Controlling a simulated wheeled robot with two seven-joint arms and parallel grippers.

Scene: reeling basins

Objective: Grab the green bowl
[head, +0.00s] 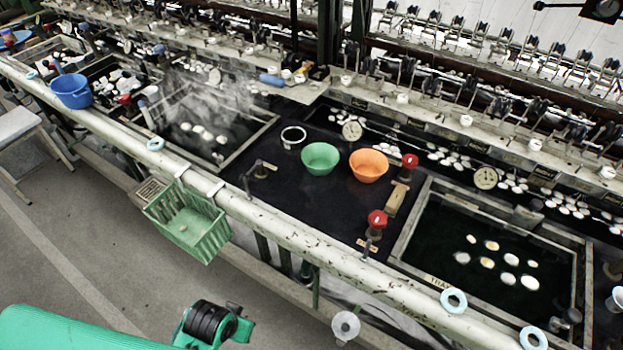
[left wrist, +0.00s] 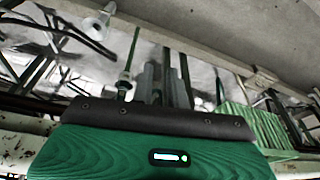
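The green bowl (head: 320,158) stands upright on the dark bench top between the basins in the head view. It looks empty and nothing touches it. An orange bowl (head: 368,166) stands just to its right, with a small gap. A green and black part of my left arm (head: 212,325) shows at the bottom of the head view, well apart from the bowl. The left wrist view shows a green housing with a black edge (left wrist: 150,150), but no fingertips and no bowl. No fingers of either gripper are visible.
A white-rimmed cup (head: 293,136) stands left of the green bowl. Red-knobbed valves (head: 376,220) stand to the right and front. A pale pipe rail (head: 290,236) runs along the front edge, with a green basket (head: 190,224) hanging from it. Water basins flank the dark top.

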